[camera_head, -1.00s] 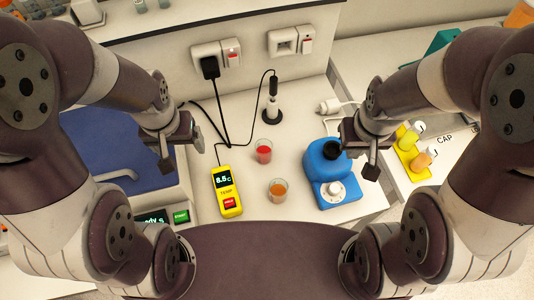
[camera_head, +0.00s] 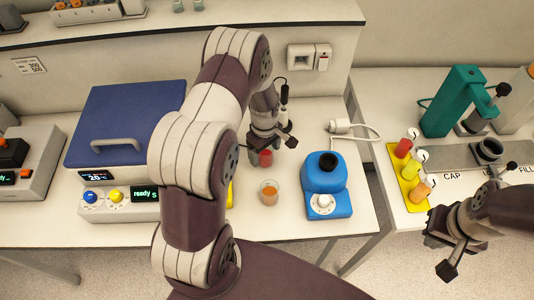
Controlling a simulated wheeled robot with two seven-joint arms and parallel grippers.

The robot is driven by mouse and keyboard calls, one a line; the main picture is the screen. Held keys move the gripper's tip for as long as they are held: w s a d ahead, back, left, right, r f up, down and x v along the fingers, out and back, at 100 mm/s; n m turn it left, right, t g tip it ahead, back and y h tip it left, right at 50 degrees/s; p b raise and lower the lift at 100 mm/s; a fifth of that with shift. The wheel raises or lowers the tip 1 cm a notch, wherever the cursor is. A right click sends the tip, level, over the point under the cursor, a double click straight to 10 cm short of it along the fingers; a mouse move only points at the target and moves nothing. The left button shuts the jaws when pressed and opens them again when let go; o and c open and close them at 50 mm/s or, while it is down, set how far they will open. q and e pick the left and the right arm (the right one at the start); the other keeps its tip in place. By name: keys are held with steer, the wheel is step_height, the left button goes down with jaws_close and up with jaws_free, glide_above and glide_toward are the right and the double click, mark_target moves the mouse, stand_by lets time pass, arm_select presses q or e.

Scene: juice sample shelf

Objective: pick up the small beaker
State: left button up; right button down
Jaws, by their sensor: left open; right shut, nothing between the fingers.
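A small clear beaker with red liquid (camera_head: 265,159) stands on the white bench. A clear beaker with orange liquid (camera_head: 269,196) stands nearer to me, in front of it. The red one looks slightly smaller. My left gripper (camera_head: 271,144) is open, directly above and behind the red beaker, and overlaps its upper part in the picture. I cannot tell whether the fingers touch it. My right gripper (camera_head: 443,254) is shut and empty, in front of the right-hand bench.
A blue device (camera_head: 325,190) stands right of the beakers. A blue-lidded machine (camera_head: 125,120) is at left. A yellow rack (camera_head: 407,180) with several vials and a green device (camera_head: 455,100) are on the right bench. My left arm hides most of the yellow thermometer (camera_head: 231,194).

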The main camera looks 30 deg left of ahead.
arm_select(q)
step_height(320, 180, down, 3)
steer(key=shift+w+f, duration=0.15)
steer(key=shift+f, duration=0.05)
steer(key=shift+w+a+f, duration=0.1)
steer(key=shift+a, duration=0.1)
steer(key=shift+d+r, duration=0.2)
steer(key=shift+d, duration=0.1)
steer(key=c, duration=1.2)
steer(key=shift+o, duration=0.2)
steer(key=shift+a, duration=0.2)
